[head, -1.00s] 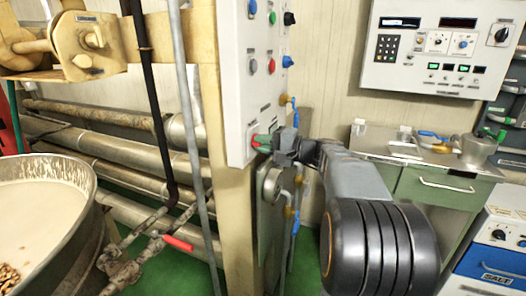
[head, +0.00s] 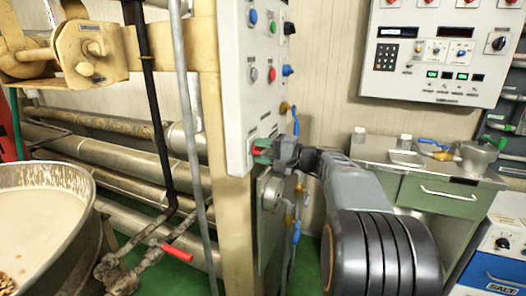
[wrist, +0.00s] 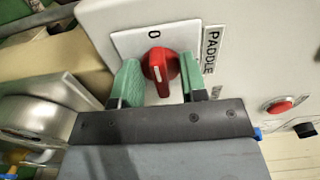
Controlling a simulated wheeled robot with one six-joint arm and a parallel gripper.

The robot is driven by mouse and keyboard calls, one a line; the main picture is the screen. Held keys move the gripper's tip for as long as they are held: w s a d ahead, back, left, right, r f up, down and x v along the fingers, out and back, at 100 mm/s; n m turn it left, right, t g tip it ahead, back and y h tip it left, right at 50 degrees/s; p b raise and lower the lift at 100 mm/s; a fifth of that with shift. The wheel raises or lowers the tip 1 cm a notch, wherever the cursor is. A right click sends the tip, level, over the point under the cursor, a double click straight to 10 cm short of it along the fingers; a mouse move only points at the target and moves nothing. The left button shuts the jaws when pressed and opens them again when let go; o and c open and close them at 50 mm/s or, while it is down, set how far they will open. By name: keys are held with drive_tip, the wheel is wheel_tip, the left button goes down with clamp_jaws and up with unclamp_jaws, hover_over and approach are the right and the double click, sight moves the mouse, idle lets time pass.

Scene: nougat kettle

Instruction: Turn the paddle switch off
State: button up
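The paddle switch is a red rotary knob (wrist: 160,70) on a white plate (wrist: 127,45) marked "0", beside a "PADDLE" label (wrist: 212,50). A white mark shows on the knob's face. My gripper (wrist: 158,63) has one green finger on each side of the knob, with visible gaps, so it is open around it. In the head view my gripper (head: 263,150) is at the lower end of the white control panel (head: 236,85), partly covering the red knob (head: 256,151).
A red button (wrist: 280,106) sits farther along the panel. A round metal part (wrist: 35,110) lies beside the panel. The kettle (head: 45,215) stands at the left, and a red-handled valve (head: 176,252) is low beside it. A counter (head: 440,190) stands at the right.

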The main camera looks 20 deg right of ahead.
drive_tip(key=p+v, duration=0.1)
drive_tip(key=v, duration=1.3)
drive_tip(key=shift+w+a, duration=0.1)
drive_tip(key=s+a+n+g+h+p, duration=0.25)
drive_tip(key=a+g+p, duration=0.55)
drive_tip(key=a+p, duration=0.5)
drive_tip(key=s+a+n+g+h+p, duration=0.1)
drive_tip(key=s+a+n+h+p, duration=0.5)
drive_tip(key=s+h+p, duration=0.3)
drive_tip(key=shift+s+a+r+n+g+h, duration=0.15)
drive_tip(key=shift+a+r+n+g+h, duration=0.2)
drive_tip(key=shift+r+n, duration=0.2)
